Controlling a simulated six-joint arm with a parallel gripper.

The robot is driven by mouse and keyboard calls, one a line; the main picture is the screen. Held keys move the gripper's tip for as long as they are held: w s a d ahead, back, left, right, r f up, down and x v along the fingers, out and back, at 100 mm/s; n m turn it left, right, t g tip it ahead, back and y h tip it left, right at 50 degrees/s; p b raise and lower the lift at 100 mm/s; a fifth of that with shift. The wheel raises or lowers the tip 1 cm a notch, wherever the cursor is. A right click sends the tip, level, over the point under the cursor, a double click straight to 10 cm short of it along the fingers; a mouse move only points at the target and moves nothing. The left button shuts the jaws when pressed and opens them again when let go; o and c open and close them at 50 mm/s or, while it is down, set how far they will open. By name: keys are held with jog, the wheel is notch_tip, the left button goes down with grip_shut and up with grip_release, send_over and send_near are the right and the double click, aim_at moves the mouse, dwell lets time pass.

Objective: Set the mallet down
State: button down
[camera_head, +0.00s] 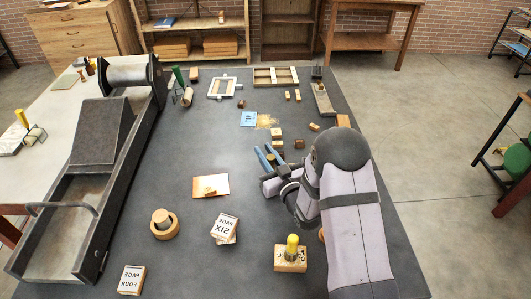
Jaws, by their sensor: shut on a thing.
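My gripper (266,153) is over the middle right of the dark table, its blue fingers pointing away from the camera. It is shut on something. Only a small dark piece of the mallet (271,158) seems to show between the fingers; the rest is hidden or too small to make out. I cannot tell whether it touches the table. Wooden blocks (277,145) stand just beyond the fingers. My arm covers the table's right side.
A long metal press (50,240) fills the left edge. A tan sheet with a small block (210,186), a round wooden piece (163,222), PAGE SIX (226,226) and PAGE FOUR (131,279) blocks, and a yellow-knobbed block (291,258) lie nearer. The table's centre is fairly clear.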

jog(key=c, duration=2)
grip_release()
jog(key=shift+f, duration=0.15)
jog(key=o, duration=0.4)
jog(key=b+v, duration=0.3)
jog(key=v, duration=0.9)
jog(key=shift+r, duration=0.2)
